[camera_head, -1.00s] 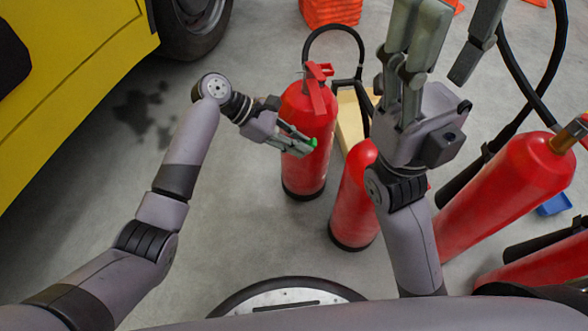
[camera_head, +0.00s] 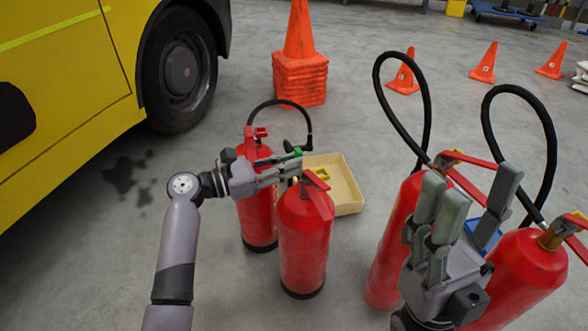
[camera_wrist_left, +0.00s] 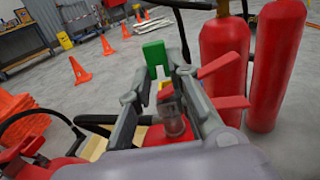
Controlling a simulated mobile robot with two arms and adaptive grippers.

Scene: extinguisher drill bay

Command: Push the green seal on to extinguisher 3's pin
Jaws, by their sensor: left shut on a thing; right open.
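My left gripper (camera_head: 292,167) is shut on the small green seal (camera_head: 298,152), at the head of the nearer middle extinguisher (camera_head: 304,240). In the left wrist view the green seal (camera_wrist_left: 155,54) stands up at the fingertips. Below and between the fingers (camera_wrist_left: 163,68) are a clear-and-red valve part (camera_wrist_left: 173,117) and a bit of yellow. Red levers (camera_wrist_left: 226,88) stick out to the right. The pin is not clearly seen, and no number is readable on this extinguisher. My right gripper (camera_head: 468,205) is open and empty in front of the right-hand extinguishers.
Another extinguisher (camera_head: 257,205) stands just behind the middle one, beside a cream tray (camera_head: 347,190). Two hosed extinguishers (camera_head: 395,245) (camera_head: 525,275) stand at the right. A yellow vehicle (camera_head: 70,80) is at the left. Orange cones (camera_head: 300,75) stand behind. Grey floor lies open between.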

